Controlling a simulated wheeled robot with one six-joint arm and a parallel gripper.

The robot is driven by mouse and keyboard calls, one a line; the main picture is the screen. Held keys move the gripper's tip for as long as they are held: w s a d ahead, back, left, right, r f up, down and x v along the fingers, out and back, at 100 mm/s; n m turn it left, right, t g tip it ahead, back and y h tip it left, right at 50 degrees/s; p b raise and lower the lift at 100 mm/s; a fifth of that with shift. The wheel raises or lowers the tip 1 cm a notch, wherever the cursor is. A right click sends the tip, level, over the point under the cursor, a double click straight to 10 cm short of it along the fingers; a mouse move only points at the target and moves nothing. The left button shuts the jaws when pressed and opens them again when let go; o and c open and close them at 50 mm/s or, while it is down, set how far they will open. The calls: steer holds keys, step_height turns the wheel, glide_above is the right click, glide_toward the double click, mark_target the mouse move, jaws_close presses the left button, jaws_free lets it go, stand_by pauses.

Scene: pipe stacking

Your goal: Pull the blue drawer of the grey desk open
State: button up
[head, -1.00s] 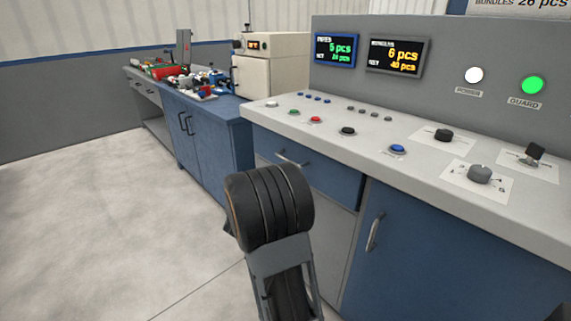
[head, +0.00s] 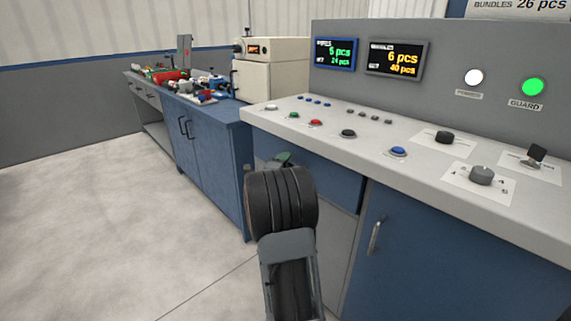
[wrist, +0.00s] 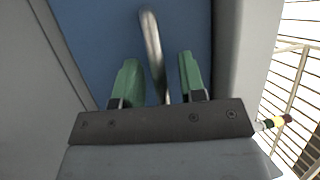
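The blue drawer (head: 335,183) sits under the top of the grey desk (head: 410,158) and looks shut. In the head view its handle is hidden behind my arm. In the wrist view the blue drawer front (wrist: 95,30) fills the top, and the metal bar handle (wrist: 152,45) runs between the two green fingers. My gripper (wrist: 158,68) is open, with a gap on both sides of the handle.
Below and to the right is a blue cupboard door (head: 450,250) with its own handle (head: 375,235). To the left stands a blue workbench (head: 215,140) with tools and a cream box (head: 275,70). The floor (head: 90,230) at left is clear.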

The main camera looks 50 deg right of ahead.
jaws_close()
steer(key=shift+a, duration=0.1)
stand_by(0.4)
